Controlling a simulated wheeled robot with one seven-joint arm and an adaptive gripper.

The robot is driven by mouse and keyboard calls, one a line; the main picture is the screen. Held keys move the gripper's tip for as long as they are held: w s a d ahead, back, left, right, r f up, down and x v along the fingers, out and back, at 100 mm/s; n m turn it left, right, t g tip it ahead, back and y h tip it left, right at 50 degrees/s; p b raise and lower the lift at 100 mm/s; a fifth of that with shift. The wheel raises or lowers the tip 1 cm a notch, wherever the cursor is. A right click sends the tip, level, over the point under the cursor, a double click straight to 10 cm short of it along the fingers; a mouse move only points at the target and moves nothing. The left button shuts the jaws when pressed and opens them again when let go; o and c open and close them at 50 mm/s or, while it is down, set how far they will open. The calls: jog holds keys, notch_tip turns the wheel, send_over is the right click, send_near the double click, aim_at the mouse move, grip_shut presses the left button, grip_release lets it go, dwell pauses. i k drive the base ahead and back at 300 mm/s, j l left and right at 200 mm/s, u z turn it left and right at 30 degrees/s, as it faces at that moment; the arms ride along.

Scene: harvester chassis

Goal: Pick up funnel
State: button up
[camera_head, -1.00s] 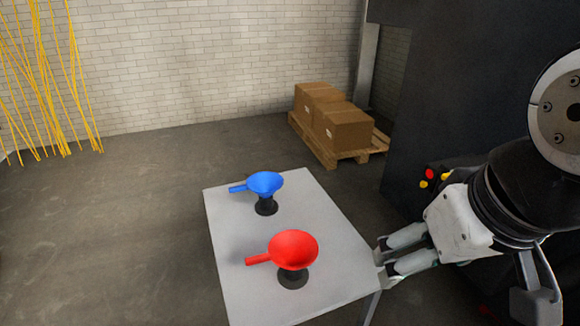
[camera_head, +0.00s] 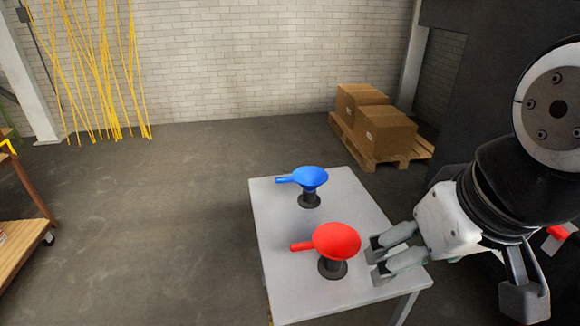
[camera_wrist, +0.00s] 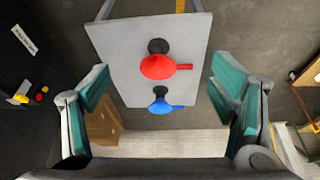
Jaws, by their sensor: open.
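A red funnel (camera_head: 336,241) stands in a black holder on a grey table (camera_head: 285,284), its handle pointing left in the head view. A blue funnel (camera_head: 310,177) stands in another black holder farther back on the same table. My gripper (camera_head: 373,262) is open and empty, just right of the red funnel in the head view and apart from it. In the wrist view both the red funnel (camera_wrist: 160,67) and the blue funnel (camera_wrist: 161,106) show between the spread fingers of my gripper (camera_wrist: 160,105), still at a distance.
Cardboard boxes (camera_head: 385,130) sit on a wooden pallet (camera_head: 374,153) at the back right. A dark machine stands at the right. A wooden cart (camera_head: 22,238) is at the far left. Yellow strands (camera_head: 100,75) hang by the brick wall. The floor left of the table is clear.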

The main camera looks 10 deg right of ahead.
aim_at(335, 241)
jog(key=k+j+u, duration=0.1)
jog(key=j+u, duration=0.15)
jog(key=j, duration=0.55)
jog(key=j+u, duration=0.25)
jog(key=j, duration=0.5)
